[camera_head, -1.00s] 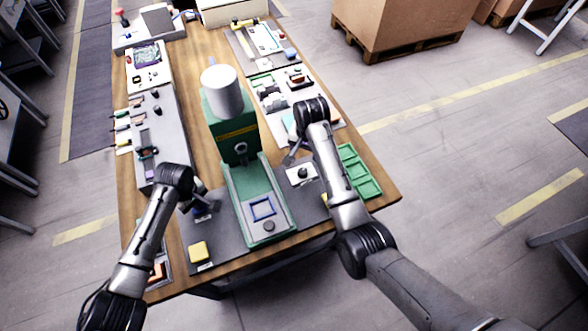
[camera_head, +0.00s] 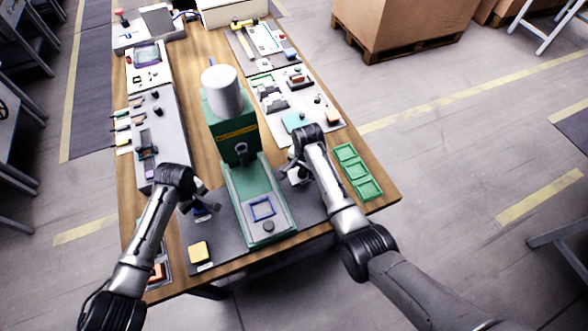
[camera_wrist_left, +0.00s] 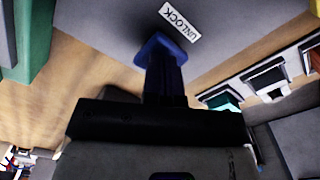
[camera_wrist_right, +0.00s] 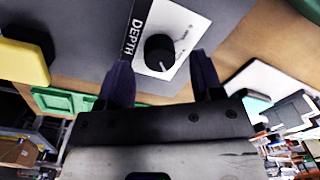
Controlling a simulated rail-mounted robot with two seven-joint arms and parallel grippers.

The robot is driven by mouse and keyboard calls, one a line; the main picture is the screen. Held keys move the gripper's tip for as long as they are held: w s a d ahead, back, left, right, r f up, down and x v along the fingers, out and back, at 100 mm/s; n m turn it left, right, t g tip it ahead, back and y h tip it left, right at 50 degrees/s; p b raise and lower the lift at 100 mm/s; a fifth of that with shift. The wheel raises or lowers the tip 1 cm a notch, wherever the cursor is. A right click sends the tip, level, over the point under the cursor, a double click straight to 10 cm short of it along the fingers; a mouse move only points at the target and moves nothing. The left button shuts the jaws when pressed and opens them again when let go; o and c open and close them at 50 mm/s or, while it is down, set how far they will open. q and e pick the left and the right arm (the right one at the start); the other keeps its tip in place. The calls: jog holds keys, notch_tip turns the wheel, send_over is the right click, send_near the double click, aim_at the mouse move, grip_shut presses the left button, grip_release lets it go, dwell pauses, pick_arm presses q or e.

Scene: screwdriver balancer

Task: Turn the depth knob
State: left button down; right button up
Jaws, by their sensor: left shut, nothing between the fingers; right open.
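The depth knob (camera_wrist_right: 159,55) is a round black dial on a white plate (camera_wrist_right: 180,25) lettered DEPTH. In the right wrist view it sits between and beyond the tips of my right gripper (camera_wrist_right: 158,75), which is open with nothing in it. In the head view my right gripper (camera_head: 291,172) hangs over the knob plate, right of the green press, and hides most of it. My left gripper (camera_head: 203,206) is shut and empty left of the press. In the left wrist view its closed fingers (camera_wrist_left: 157,45) are beside the UNLOCK label (camera_wrist_left: 180,22).
The green press (camera_head: 268,222) with a white cylinder on top stands between my arms. A yellow block (camera_head: 198,252) is at the front left. A green tray (camera_head: 357,172) lies to the right. A yellow part (camera_wrist_right: 22,62) is close left of my right gripper.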

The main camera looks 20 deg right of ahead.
jog(key=shift+f, duration=0.95)
jog(key=c, duration=0.9)
